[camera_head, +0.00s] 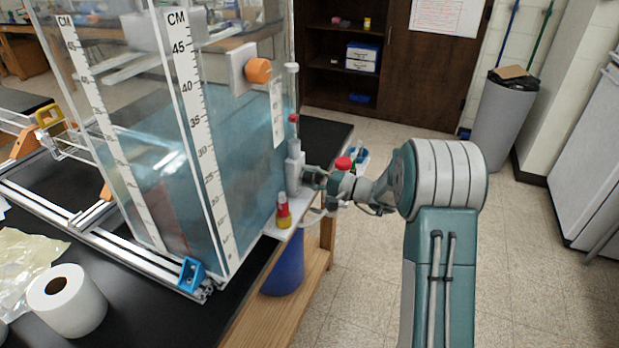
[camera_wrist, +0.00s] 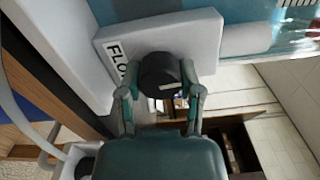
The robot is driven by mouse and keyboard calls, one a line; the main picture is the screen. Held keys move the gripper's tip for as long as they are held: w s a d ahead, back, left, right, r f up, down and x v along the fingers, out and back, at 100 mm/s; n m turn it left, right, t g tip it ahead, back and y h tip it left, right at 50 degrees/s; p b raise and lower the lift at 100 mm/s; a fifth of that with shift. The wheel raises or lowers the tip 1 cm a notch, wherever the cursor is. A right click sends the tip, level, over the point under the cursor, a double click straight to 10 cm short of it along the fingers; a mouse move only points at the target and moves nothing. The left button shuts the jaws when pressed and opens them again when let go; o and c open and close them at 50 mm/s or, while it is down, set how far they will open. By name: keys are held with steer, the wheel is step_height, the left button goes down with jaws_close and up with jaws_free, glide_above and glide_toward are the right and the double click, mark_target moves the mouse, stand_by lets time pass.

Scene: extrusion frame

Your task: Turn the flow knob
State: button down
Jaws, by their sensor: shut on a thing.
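The flow knob (camera_wrist: 160,74) is a dark round knob on a white plate (camera_wrist: 115,45) with a label that reads "FLO", the rest hidden behind the knob. My gripper (camera_wrist: 161,84) has one finger on each side of the knob and is shut on it. In the head view my gripper (camera_head: 314,180) reaches from the right to a pale fitting (camera_head: 295,165) at the tank's right side. The knob cannot be made out there.
A clear water tank (camera_head: 240,150) with centimetre scales stands on the black bench (camera_head: 130,320). An orange knob (camera_head: 258,70) sits higher on its wall. A red-and-yellow fitting (camera_head: 284,212) is near my gripper. A paper roll (camera_head: 67,300) is front left.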

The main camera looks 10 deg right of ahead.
steer(key=n, duration=0.3)
steer(key=shift+s+f, duration=0.1)
steer(key=shift+f, duration=0.1)
steer(key=shift+n, duration=1.8)
steer(key=shift+f, duration=0.1)
steer(key=shift+c, duration=1.3)
jaws_free()
steer(key=shift+r, duration=0.25)
steer(key=v, duration=1.2)
